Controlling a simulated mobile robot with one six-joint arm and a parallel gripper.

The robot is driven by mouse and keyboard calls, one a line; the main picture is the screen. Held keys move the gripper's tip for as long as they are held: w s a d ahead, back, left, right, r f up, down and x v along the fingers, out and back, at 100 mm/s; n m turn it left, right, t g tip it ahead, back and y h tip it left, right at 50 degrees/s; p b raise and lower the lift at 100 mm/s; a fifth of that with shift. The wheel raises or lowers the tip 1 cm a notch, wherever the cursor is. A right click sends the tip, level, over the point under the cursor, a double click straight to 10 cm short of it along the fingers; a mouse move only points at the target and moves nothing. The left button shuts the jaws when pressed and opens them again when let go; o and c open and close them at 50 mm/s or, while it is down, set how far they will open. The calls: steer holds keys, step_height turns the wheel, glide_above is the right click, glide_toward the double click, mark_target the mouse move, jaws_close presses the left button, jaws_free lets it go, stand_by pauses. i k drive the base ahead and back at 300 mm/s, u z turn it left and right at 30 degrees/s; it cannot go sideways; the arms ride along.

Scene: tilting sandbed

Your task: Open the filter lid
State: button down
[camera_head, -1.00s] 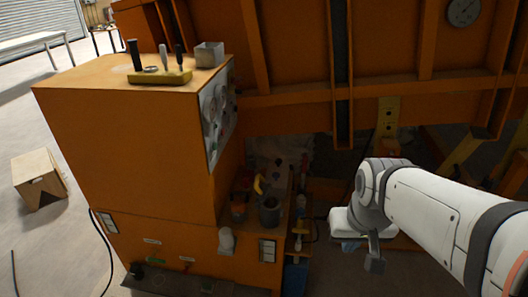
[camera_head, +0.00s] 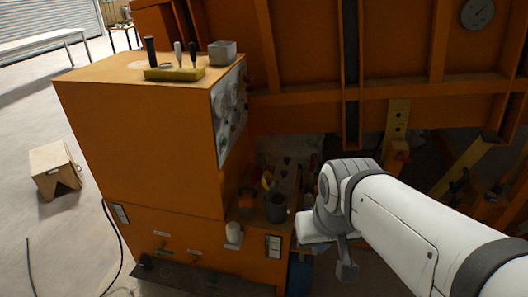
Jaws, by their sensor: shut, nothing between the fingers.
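A dark grey cylinder (camera_head: 276,208) stands in the recess at the right side of the orange cabinet, and a small white cylinder (camera_head: 234,234) sits on the cabinet's front ledge. I cannot tell which of them, if either, carries the filter lid. My gripper (camera_head: 347,268) hangs below my white wrist, to the right of both and apart from them. Its small dark fingers look shut and empty. My wrist and arm hide part of the area behind them.
The orange cabinet (camera_head: 140,150) has levers on a yellow block (camera_head: 174,74) and a grey box (camera_head: 222,53) on top. A yellow hook-like part (camera_head: 267,181) is near the grey cylinder. Orange beams stand behind my arm. A wooden stool (camera_head: 55,168) is on open floor at left.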

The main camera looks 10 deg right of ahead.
mark_target(270, 189)
steer(key=u, duration=0.05)
steer(key=i, duration=1)
steer(key=z, duration=0.05)
